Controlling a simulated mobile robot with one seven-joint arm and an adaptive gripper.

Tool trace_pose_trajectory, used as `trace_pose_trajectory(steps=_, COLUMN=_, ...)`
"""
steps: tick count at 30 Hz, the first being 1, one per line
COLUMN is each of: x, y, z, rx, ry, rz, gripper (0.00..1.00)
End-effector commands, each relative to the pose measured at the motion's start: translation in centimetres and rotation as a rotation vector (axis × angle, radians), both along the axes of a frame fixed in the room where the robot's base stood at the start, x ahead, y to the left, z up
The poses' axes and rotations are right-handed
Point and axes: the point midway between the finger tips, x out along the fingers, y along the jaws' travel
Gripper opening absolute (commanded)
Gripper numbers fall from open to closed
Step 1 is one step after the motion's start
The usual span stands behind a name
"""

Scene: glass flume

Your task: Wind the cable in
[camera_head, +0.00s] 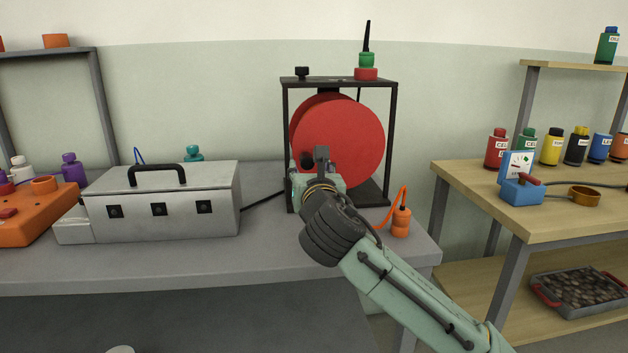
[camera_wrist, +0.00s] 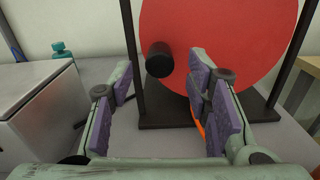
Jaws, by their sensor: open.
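A red cable reel (camera_head: 350,135) stands upright in a dark metal frame (camera_head: 391,130) on the grey bench. In the wrist view its red disc (camera_wrist: 225,40) fills the upper right. A black crank knob (camera_wrist: 160,60) sticks out from the disc; it also shows at the reel's lower left in the head view (camera_head: 307,160). My gripper (camera_wrist: 163,92) is open and empty, its purple-padded fingers spread in front of the reel. The knob lies beyond the fingertips, between them in the picture, with no visible contact. An orange cable (camera_head: 403,196) rises from an orange plug-like piece (camera_head: 401,222) beside the frame.
A metal case (camera_head: 165,205) with a black handle stands left of the reel, and a dark cable runs from it towards the frame. An orange box (camera_head: 35,215) is farther left. Bottles and a blue meter (camera_head: 520,190) stand on the wooden table at right.

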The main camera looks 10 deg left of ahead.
Motion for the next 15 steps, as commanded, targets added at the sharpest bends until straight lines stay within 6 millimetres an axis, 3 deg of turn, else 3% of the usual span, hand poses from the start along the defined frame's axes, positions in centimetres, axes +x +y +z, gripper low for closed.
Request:
trace_pose_trajectory(steps=6, x=-4.5, y=-1.5, z=0.0, rx=0.0, ry=-0.002, rz=-0.001, gripper=0.45)
trace_pose_trajectory(steps=15, x=-7.2, y=-2.4, z=0.0, rx=-0.001, ry=-0.001, rz=-0.002, gripper=0.45)
